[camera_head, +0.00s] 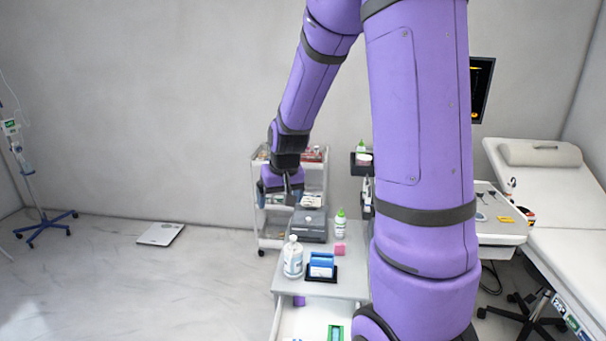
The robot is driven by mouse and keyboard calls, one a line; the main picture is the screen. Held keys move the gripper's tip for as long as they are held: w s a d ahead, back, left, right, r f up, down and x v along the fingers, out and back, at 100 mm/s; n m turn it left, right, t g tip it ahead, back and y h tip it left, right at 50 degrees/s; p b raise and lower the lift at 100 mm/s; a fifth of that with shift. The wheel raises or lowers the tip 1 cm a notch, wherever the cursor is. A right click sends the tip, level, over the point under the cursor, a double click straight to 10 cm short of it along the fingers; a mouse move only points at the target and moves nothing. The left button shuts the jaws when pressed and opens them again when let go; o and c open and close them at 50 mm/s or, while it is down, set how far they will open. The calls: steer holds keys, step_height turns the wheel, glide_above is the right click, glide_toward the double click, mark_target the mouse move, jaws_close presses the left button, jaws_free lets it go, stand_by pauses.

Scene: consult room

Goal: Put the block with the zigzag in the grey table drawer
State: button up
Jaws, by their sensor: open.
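The grey table (346,286) stands below my arm, with its drawer (302,324) pulled out at the front. A small pink block (339,249) is on the tabletop, right of centre. A small purple block (299,300) shows at the back of the drawer, under the table's front edge. No zigzag can be made out on either block at this size. My gripper (281,194) is open, with nothing seen between its fingers. It appears in the air above and behind the table, in front of the white cart. My arm hides the table's right side.
A green item (335,332) lies in the drawer. A white cart (312,185) stands behind.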

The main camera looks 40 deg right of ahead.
steer(key=s+a+r+n+t, duration=0.1)
steer(key=s+a+r, duration=0.3)
steer(key=r, duration=0.2)
steer(key=s+a+r+n, duration=0.1)
steer(key=s+a+r, duration=0.3)
steer(key=r, duration=0.2)
steer(key=s+a+r+n, duration=0.1)
steer(key=s+a+r, duration=0.1)
steer(key=s, duration=0.5)
steer(key=s+a+r+n+t, duration=0.1)
steer(key=s+a+r, duration=0.1)
steer(key=s+r, duration=0.2)
steer(key=s, duration=0.3)
steer(key=shift+s+a, duration=0.35)
steer(key=shift+c, duration=0.4)
